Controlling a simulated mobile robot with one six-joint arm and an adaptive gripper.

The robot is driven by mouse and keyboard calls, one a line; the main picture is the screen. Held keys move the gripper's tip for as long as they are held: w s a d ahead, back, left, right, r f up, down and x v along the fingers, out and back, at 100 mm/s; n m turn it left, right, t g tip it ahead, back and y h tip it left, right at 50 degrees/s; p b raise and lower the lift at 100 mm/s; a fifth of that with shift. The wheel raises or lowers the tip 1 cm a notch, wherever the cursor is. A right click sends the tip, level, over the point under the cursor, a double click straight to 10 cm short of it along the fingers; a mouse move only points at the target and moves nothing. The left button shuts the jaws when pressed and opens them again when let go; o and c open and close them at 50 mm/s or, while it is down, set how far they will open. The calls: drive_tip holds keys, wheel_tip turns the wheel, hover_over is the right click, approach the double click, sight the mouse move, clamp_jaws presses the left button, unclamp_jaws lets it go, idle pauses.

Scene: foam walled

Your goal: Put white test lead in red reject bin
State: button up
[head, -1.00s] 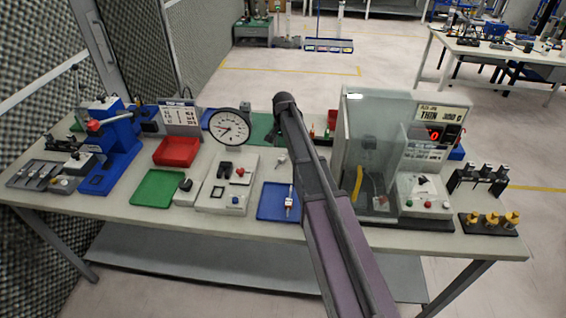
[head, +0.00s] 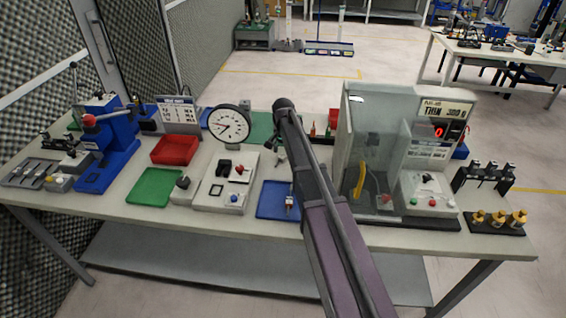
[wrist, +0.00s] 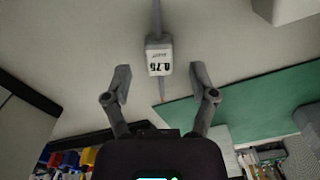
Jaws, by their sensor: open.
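In the wrist view a small white piece marked 0.75 (wrist: 159,58), with a thin grey rod at one end and a thin tip at the other, appears to be the white test lead. It lies on the pale bench. My gripper (wrist: 160,82) is open, its fingers apart on either side of the piece's lower end and not touching it. In the head view my arm hides most of the gripper and this piece. The red reject bin (head: 175,149) is a shallow, empty-looking red tray on the left half of the bench.
A green tray (head: 154,187) and a blue tray (head: 271,200) holding another small piece lie near the front edge. A dial gauge (head: 230,124) stands right of the red bin. A clear-walled enclosure (head: 367,130) stands right of my arm.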

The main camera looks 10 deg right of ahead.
drive_tip(key=shift+f+b, duration=0.5)
drive_tip(key=shift+f, duration=0.3)
clamp_jaws()
